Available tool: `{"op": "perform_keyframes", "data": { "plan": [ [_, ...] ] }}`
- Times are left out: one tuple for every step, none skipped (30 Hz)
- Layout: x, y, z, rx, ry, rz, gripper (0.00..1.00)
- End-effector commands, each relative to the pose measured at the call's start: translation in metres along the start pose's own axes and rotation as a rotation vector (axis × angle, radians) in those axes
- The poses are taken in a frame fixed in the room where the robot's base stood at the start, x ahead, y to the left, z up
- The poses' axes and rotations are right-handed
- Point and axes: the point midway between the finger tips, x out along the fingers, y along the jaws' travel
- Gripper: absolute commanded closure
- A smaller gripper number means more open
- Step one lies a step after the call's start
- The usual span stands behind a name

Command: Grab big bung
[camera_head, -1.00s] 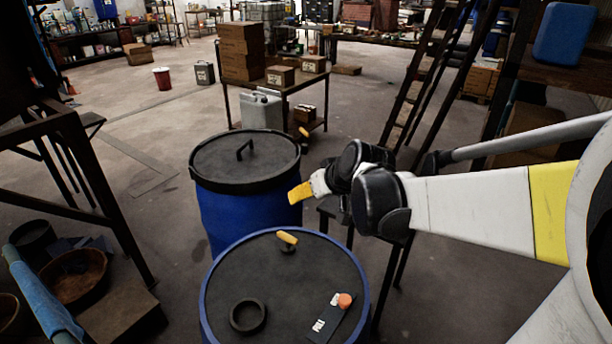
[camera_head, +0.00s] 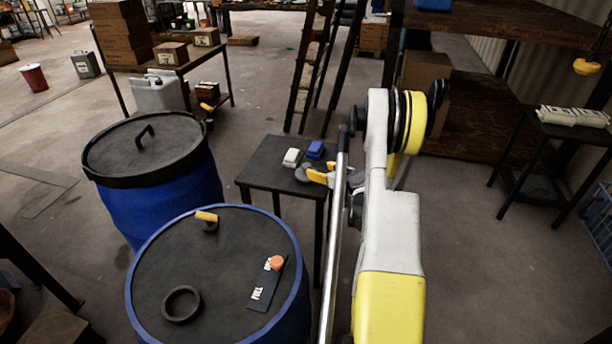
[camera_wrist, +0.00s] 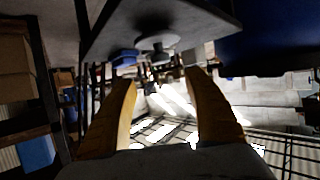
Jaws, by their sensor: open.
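A grey, round, flanged piece that looks like the big bung (camera_head: 304,173) lies near the right edge of a small black table (camera_head: 268,166). It also shows in the wrist view (camera_wrist: 157,43), beyond my fingertips and a little above the middle. My gripper (camera_head: 322,174) has yellow fingers and is beside the bung in the head view, close to the table edge. In the wrist view my gripper (camera_wrist: 160,85) is open with nothing between its fingers. My arm partly hides the area right of the table.
A white block (camera_head: 291,158) and a blue block (camera_head: 315,149) lie behind the bung. Two blue drums stand left: a far one with a handled lid (camera_head: 145,150), and a near one with a black ring (camera_head: 181,304), a yellow-handled piece (camera_head: 207,219) and an orange knob (camera_head: 276,263). A ladder stands behind.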

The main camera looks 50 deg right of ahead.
Motion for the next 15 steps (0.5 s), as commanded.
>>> {"op": "perform_keyframes", "data": {
  "plan": [
    [0.003, 0.002, 0.002, 0.0, 0.002, 0.002, 0.4],
    [0.005, 0.002, 0.003, 0.0, 0.003, 0.002, 0.4],
    [0.01, 0.002, 0.003, -0.001, 0.003, 0.002, 0.4],
    [0.015, 0.002, 0.004, -0.002, 0.003, 0.001, 0.4],
    [0.019, 0.001, 0.004, -0.002, 0.003, 0.001, 0.4],
    [0.026, 0.001, 0.004, -0.002, 0.002, 0.0, 0.4],
    [0.032, 0.001, 0.004, -0.002, 0.002, 0.0, 0.4],
    [0.037, 0.001, 0.004, -0.001, 0.002, 0.0, 0.4],
    [0.044, 0.001, 0.004, -0.001, 0.002, 0.0, 0.4],
    [0.048, 0.001, 0.004, -0.001, 0.002, 0.0, 0.4],
    [0.052, 0.001, 0.004, -0.001, 0.002, 0.0, 0.4],
    [0.056, 0.001, 0.004, -0.001, 0.002, 0.001, 0.4],
    [0.059, 0.001, 0.004, -0.001, 0.002, 0.001, 0.4],
    [0.062, 0.0, 0.004, -0.001, 0.002, 0.001, 0.4],
    [0.067, 0.0, 0.005, -0.001, 0.002, 0.001, 0.4]
  ]
}}
